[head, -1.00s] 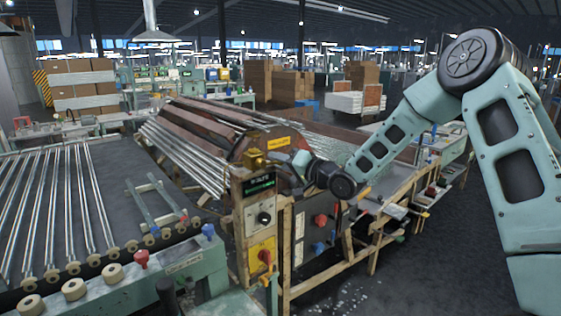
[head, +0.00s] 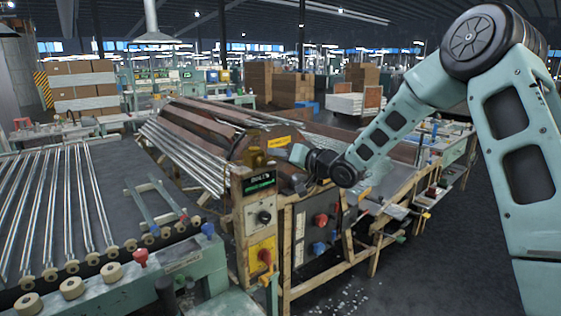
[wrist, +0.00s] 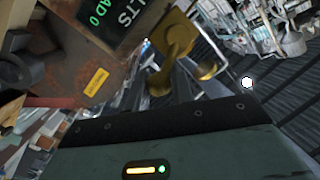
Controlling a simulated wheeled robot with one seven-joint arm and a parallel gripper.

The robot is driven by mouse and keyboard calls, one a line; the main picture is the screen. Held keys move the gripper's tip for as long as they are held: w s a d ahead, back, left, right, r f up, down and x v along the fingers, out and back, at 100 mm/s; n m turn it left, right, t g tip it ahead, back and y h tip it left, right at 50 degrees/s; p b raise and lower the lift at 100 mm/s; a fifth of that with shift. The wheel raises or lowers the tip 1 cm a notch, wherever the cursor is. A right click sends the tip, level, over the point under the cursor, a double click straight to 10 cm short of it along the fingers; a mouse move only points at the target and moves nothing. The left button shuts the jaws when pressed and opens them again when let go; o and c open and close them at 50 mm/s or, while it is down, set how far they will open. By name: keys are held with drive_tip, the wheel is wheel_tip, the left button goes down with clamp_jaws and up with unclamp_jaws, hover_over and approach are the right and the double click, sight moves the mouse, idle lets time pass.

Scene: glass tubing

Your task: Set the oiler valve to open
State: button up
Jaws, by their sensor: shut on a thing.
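The oiler valve appears as a brass fitting (head: 255,160) on top of the beige control post, beside the large roller. In the wrist view its brass body (wrist: 172,38) is at upper centre, with a curved arm running down to a rounded brass end (wrist: 161,82). My gripper (head: 288,153) is at the right of the fitting in the head view. In the wrist view my gripper (wrist: 178,82) is shut on the brass handle. The fingertips are dark and partly hidden, so the exact grip and the valve's setting cannot be read.
The control post carries a green-lit display (head: 259,183), a black knob (head: 264,217) and a red switch on a yellow plate (head: 264,256). A dark box with red and blue knobs (head: 319,230) is below my wrist. A bench with glass tubes (head: 60,210) stands left.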

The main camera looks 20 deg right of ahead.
sight(259, 145)
drive_tip(key=n, duration=0.1)
drive_tip(key=r+n+b, duration=0.1)
drive_tip(key=shift+s+a+n+h, duration=0.15)
drive_tip(key=shift+a+n+h, duration=0.15)
drive_tip(key=shift+s+a+r+n+h+b, duration=0.1)
drive_tip(key=shift+a+r+n+h+b, duration=0.1)
drive_tip(key=shift+n+b, duration=0.4)
drive_tip(key=shift+a+r+n+h+b, duration=0.1)
drive_tip(key=shift+a+n+b, duration=0.05)
drive_tip(key=shift+n+b, duration=0.45)
drive_tip(key=n+b, duration=0.2)
drive_tip(key=a+r+n+h+b, duration=0.1)
drive_tip(key=n+b, duration=0.1)
drive_tip(key=b, duration=0.1)
drive_tip(key=a+n+b, duration=0.1)
drive_tip(key=b, duration=0.1)
drive_tip(key=shift+s+a+r+n+g+h, duration=0.2)
drive_tip(key=shift+s+n+g+h, duration=0.1)
drive_tip(key=shift+s+n+h, duration=0.1)
drive_tip(key=o, duration=0.6)
drive_tip(key=shift+r, duration=0.1)
drive_tip(key=shift+o, duration=0.2)
